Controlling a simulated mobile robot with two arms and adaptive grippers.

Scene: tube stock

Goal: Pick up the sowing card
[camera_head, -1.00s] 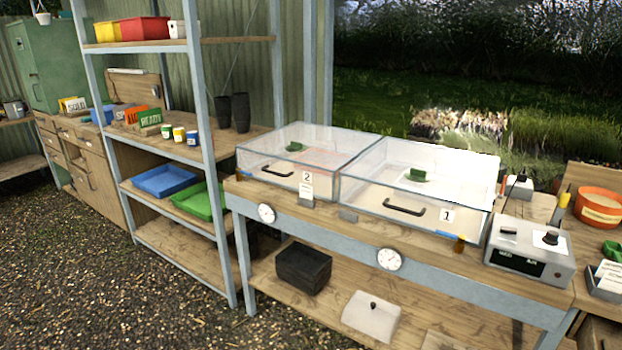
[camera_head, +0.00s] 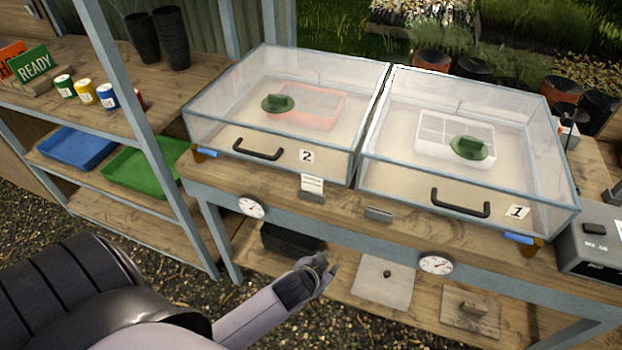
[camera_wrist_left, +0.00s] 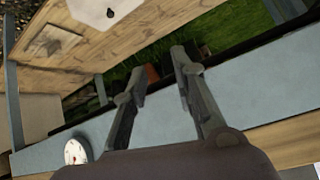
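A small white card with printed lines (camera_head: 312,183) stands upright in a grey holder (camera_head: 312,196) on the bench's front edge, below the number 2 box. It looks like the sowing card, but its text is too small to read. My left gripper (camera_head: 325,268) is below and in front of the bench edge, lower than the card and apart from it. In the left wrist view, its two fingers (camera_wrist_left: 158,64) are spread with nothing between them. The card cannot be made out in that view. My right gripper is not in view.
Two clear-lidded boxes with black handles, number 2 (camera_head: 210,128) and number 1 (camera_head: 390,180), fill most of the bench top (camera_head: 400,228). An empty grey holder (camera_head: 379,214) sits right of the card. Dials (camera_head: 252,207) are on the front rail. A shelf post (camera_head: 150,120) stands at left.

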